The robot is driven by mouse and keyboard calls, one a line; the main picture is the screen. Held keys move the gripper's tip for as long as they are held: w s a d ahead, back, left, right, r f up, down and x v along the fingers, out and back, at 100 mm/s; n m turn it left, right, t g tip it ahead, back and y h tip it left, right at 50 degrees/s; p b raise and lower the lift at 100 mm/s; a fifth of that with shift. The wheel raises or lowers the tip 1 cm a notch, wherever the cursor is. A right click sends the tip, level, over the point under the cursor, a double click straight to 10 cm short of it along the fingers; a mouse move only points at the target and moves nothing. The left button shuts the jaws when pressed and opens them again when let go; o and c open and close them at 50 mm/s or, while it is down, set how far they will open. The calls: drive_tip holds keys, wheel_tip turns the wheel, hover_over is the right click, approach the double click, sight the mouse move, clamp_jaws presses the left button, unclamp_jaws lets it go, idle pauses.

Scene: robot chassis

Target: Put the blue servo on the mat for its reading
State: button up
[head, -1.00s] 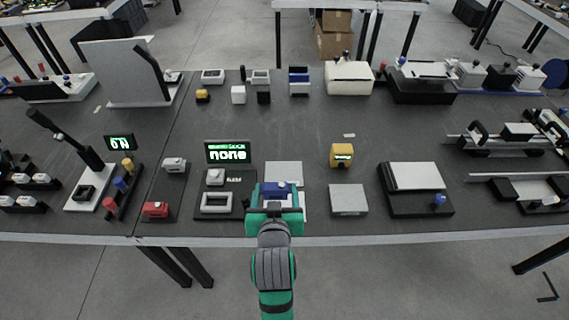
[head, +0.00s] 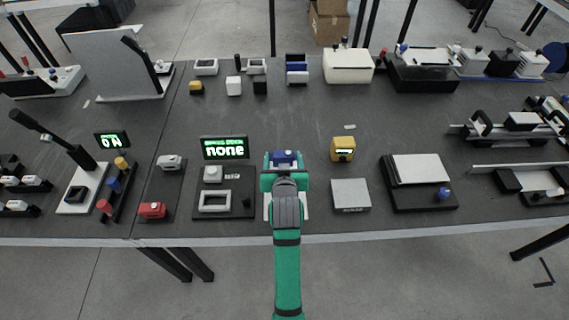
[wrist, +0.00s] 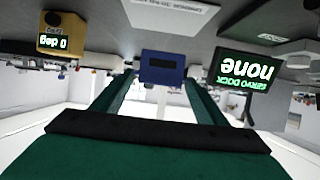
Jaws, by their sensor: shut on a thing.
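My gripper (head: 285,160) is shut on the blue servo (head: 287,155), above the table between the display reading "none" and the yellow reader. In the wrist view the blue servo (wrist: 162,68) sits between my fingertips, its dark label facing the camera. A grey square mat (head: 350,194) lies bare in front of the yellow reader (head: 343,149), to the right of my gripper. The reader (wrist: 62,35) shows "0 deg" upside down in the wrist view. A pale plate (head: 304,207) is mostly hidden beneath my gripper and arm.
The servo dock display (head: 225,147) reads "none" and stands behind a dark dock with a white frame (head: 215,201). A black stand with a white panel (head: 418,169) is right of the mat.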

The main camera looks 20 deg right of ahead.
sight(284, 158)
drive_tip(key=w+f, duration=0.1)
drive_tip(key=w+d+f, duration=0.1)
drive_tip(key=f, duration=0.1)
drive_tip(key=shift+w+f, duration=0.15)
drive_tip(key=shift+w, duration=0.2)
drive_tip(key=shift+f, duration=1.45)
drive_tip(key=shift+f, duration=0.15)
drive_tip(key=o, duration=1.3)
drive_tip(key=shift+c, duration=0.2)
